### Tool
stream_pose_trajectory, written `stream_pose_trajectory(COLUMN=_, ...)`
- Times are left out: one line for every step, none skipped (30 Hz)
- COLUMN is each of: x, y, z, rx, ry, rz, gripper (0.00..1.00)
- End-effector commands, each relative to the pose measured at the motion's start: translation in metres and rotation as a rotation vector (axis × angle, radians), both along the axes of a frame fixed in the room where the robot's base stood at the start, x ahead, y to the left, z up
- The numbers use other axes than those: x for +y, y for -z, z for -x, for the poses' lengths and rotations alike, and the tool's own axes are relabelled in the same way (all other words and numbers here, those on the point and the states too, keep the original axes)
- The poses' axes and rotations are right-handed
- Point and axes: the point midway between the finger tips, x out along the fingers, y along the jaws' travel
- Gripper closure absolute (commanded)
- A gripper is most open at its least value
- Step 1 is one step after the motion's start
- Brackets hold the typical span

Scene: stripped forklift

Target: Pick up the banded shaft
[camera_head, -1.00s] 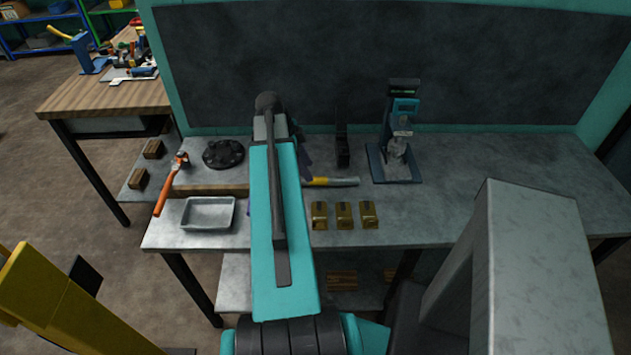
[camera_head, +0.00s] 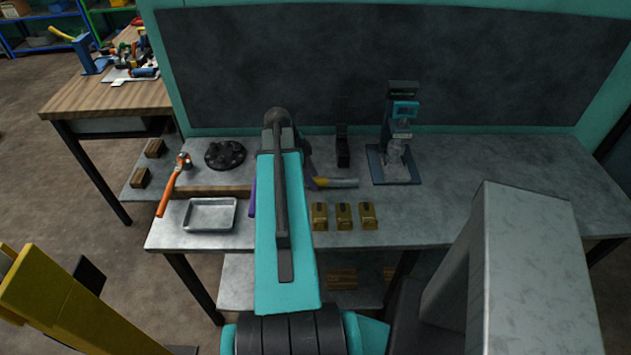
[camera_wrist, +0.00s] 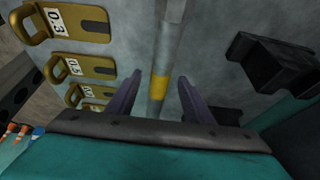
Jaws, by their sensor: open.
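The banded shaft is a grey metal rod with a yellow band (camera_wrist: 160,87); it lies on the grey workbench. In the wrist view it runs lengthwise between the two dark purple fingers of my open gripper (camera_wrist: 158,98), apart from both. In the head view the shaft's grey end (camera_head: 343,183) shows just right of my arm, with part of the yellow band. My arm and gripper hide the rest of it there. One purple finger of my gripper (camera_head: 253,197) shows left of the arm.
Several brass blocks (camera_head: 343,216) with number labels stand in a row in front of the shaft. A black block (camera_head: 343,147) stands behind it. A teal-and-grey stand (camera_head: 397,150) is to the right, a metal tray (camera_head: 210,215) to the left. The bench's right side is clear.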

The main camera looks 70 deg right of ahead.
Motion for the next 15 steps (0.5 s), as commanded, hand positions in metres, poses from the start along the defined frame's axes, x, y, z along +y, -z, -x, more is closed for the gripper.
stream_pose_trajectory(x=-0.0003, y=0.0027, z=0.0019, rx=0.001, ry=0.001, rz=-0.002, gripper=0.53)
stream_pose_trajectory(x=-0.0006, y=0.0046, z=0.0025, rx=0.001, ry=0.001, rz=-0.002, gripper=0.53)
stream_pose_trajectory(x=-0.0009, y=0.0066, z=0.0031, rx=0.001, ry=0.001, rz=-0.002, gripper=0.53)
stream_pose_trajectory(x=-0.0011, y=0.0076, z=0.0035, rx=0.0, ry=0.0, rz=-0.001, gripper=0.53)
stream_pose_trajectory(x=-0.0013, y=0.0084, z=0.0037, rx=0.0, ry=0.0, rz=-0.001, gripper=0.53)
stream_pose_trajectory(x=-0.0016, y=0.0093, z=0.004, rx=0.0, ry=0.0, rz=0.0, gripper=0.53)
stream_pose_trajectory(x=-0.0016, y=0.0096, z=0.0041, rx=0.0, ry=0.0, rz=0.0, gripper=0.53)
stream_pose_trajectory(x=-0.0016, y=0.0099, z=0.0042, rx=0.0, ry=0.0, rz=0.0, gripper=0.53)
stream_pose_trajectory(x=-0.0016, y=0.01, z=0.0042, rx=0.0, ry=0.0, rz=0.0, gripper=0.53)
stream_pose_trajectory(x=-0.0016, y=0.0101, z=0.0042, rx=0.0, ry=0.0, rz=0.0, gripper=0.53)
stream_pose_trajectory(x=-0.0016, y=0.0101, z=0.0042, rx=0.0, ry=0.001, rz=0.0, gripper=0.53)
stream_pose_trajectory(x=-0.0017, y=0.01, z=0.0043, rx=0.0, ry=0.001, rz=0.0, gripper=0.53)
stream_pose_trajectory(x=-0.0017, y=0.01, z=0.0043, rx=0.0, ry=0.001, rz=0.0, gripper=0.53)
stream_pose_trajectory(x=-0.0017, y=0.01, z=0.0043, rx=0.0, ry=0.001, rz=0.0, gripper=0.53)
stream_pose_trajectory(x=-0.0017, y=0.01, z=0.0043, rx=0.0, ry=0.001, rz=0.0, gripper=0.53)
